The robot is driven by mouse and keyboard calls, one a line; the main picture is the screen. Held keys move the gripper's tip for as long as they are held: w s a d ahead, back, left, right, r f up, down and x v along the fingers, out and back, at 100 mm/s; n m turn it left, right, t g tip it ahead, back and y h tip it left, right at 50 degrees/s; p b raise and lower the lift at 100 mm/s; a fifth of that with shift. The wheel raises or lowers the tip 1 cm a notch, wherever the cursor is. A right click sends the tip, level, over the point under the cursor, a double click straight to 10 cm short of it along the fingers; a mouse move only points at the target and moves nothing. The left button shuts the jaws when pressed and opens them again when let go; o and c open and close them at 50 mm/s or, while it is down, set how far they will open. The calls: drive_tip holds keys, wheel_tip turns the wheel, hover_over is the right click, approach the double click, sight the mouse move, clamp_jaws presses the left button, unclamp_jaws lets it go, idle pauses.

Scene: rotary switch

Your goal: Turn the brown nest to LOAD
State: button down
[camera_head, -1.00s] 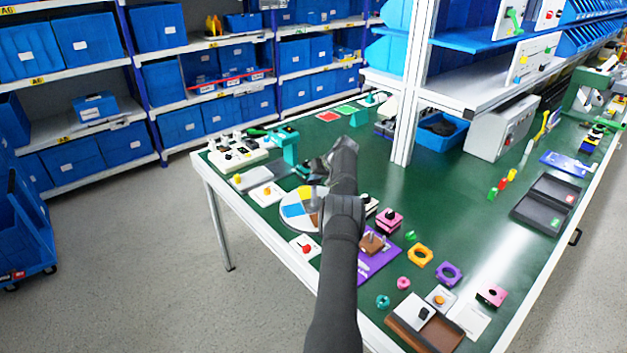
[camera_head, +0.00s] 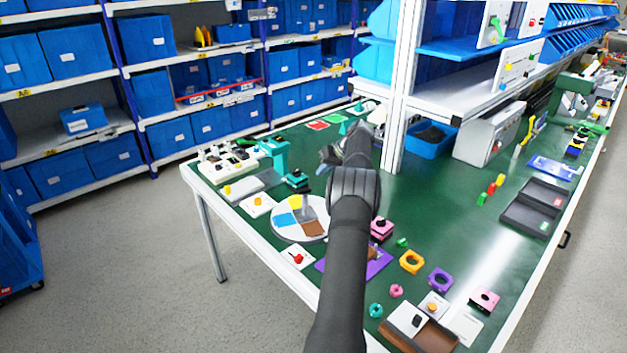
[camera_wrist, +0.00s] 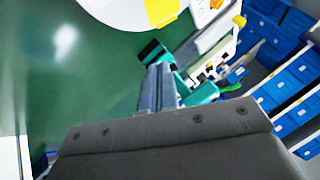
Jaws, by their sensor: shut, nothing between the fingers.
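A round white disc (camera_head: 280,232) lies flat on the green bench. It carries a blue patch (camera_head: 286,219), a yellow patch (camera_head: 295,202) and the brown nest (camera_head: 314,229) on its front right part. A grey upright (camera_head: 309,208) shows near its middle. Part of the disc and its yellow patch (camera_wrist: 160,10) shows at the top of the wrist view. My gripper (camera_head: 328,158) is beyond the disc, apart from it, near a teal fixture. In the wrist view its fingers (camera_wrist: 158,85) are closed together and empty. I cannot read a LOAD mark.
A teal press (camera_head: 275,152) and a box with white knobs (camera_head: 226,160) stand behind the disc. A red-button box (camera_head: 297,257) and a yellow-button box (camera_head: 258,204) sit beside it. A purple plate (camera_head: 380,262) lies to its right. A shelf post (camera_head: 398,100) rises behind my arm.

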drive_tip(key=s+a+n+g+h, duration=0.1)
drive_tip(key=s+a+n+h, duration=0.35)
drive_tip(key=a, duration=0.35)
drive_tip(key=s+a+f+n+h, duration=0.2)
drive_tip(key=s, duration=0.2)
drive_tip(key=s+a+f+n+g+h, duration=0.1)
drive_tip(key=s+a+f+n+h, duration=0.1)
drive_tip(key=s, duration=0.3)
drive_tip(key=s+a+f+n+h, duration=0.2)
drive_tip(key=s+a+h, duration=0.1)
drive_tip(key=s+h, duration=0.1)
drive_tip(key=shift+s+f+n, duration=0.25)
drive_tip(key=shift+s+f, duration=0.15)
drive_tip(key=shift+s, duration=0.05)
drive_tip(key=s+a+n+t+h, duration=0.2)
drive_tip(key=s+n+t+h, duration=0.1)
drive_tip(key=s+n+h, duration=0.3)
drive_tip(key=n+t, duration=0.1)
approach(310, 236)
drive_tip(key=shift+s+d+f+y, duration=0.15)
drive_tip(key=shift+d+f+y, duration=0.2)
drive_tip(key=shift+d+f, duration=0.65)
drive_tip(key=shift+w+d, duration=0.25)
drive_tip(key=shift+d, duration=0.3)
drive_tip(key=shift+w+d, duration=0.3)
drive_tip(key=shift+d, duration=0.25)
drive_tip(key=shift+w+d, duration=0.35)
drive_tip(key=shift+d, duration=0.3)
